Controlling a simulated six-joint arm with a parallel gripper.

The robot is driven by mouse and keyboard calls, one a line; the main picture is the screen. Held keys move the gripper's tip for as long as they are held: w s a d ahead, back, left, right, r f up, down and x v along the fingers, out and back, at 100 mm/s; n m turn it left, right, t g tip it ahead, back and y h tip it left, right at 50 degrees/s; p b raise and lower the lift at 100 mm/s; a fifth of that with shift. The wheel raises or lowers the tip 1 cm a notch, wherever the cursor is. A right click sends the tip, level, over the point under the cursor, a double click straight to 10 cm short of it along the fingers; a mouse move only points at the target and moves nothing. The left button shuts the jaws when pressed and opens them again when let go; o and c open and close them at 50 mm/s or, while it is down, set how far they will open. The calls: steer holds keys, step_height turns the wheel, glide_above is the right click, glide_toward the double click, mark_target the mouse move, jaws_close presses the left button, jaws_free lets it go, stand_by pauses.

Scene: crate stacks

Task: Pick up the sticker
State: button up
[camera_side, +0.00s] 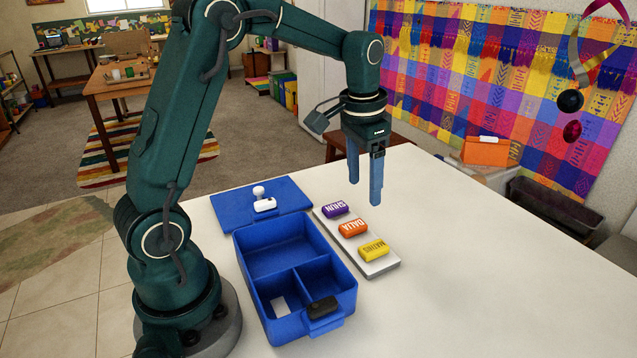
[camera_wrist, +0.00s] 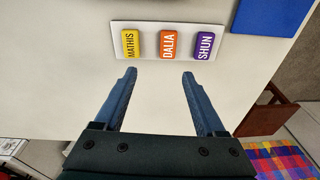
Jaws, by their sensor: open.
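No sticker is clearly labelled as such; a flat white rectangle (camera_side: 280,306) lies in the front left compartment of the blue box (camera_side: 257,286). Three name pieces sit in a row on a pale strip (camera_side: 382,266): purple SHUN (camera_side: 335,209), orange DALIA (camera_side: 353,229) and yellow MATHIS (camera_side: 374,251). The wrist view also shows purple SHUN (camera_wrist: 205,46), orange DALIA (camera_wrist: 169,44) and yellow MATHIS (camera_wrist: 131,44). My gripper (camera_side: 364,193) is open and empty, above the table near the strip. In the wrist view, my gripper (camera_wrist: 159,75) has its fingertips apart, below the row in the picture.
The blue lid (camera_side: 290,192) lies flat behind the box, with a small white knobbed object (camera_side: 264,203) on it. The white table (camera_side: 480,265) is clear to the right of the strip.

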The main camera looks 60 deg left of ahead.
steer(key=g, duration=0.1)
glide_above(353, 225)
steer(key=shift+n, duration=0.3)
step_height(353, 225, down, 5)
steer(key=shift+f, duration=2.35)
jaws_close()
